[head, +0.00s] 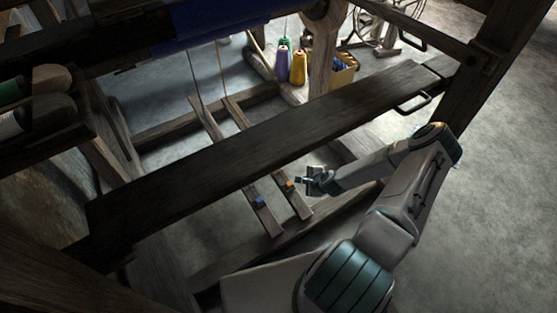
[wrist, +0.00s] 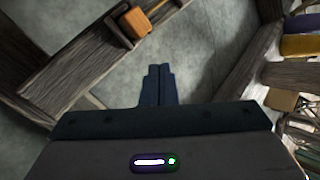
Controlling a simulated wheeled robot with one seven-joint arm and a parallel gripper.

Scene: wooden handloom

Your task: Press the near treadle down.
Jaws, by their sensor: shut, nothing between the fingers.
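Two narrow wooden treadles run side by side under the loom. One carries a blue block (head: 259,202). The other treadle (head: 298,203), on the right and closer to my arm, carries an orange block (head: 290,185). The orange block also shows in the wrist view (wrist: 135,22), on its wooden bar (wrist: 90,55). My gripper (head: 299,181) is shut and empty, just right of the orange block in the head view. In the wrist view its fingertips (wrist: 160,69) are over bare floor, apart from the bar. Their height above the treadle is hard to judge.
A wide dark plank (head: 250,150) crosses above the treadles, hiding their middle parts. A floor beam (head: 240,250) runs along their front ends. Purple and yellow thread cones (head: 299,67) stand behind. Open concrete floor lies right of my arm.

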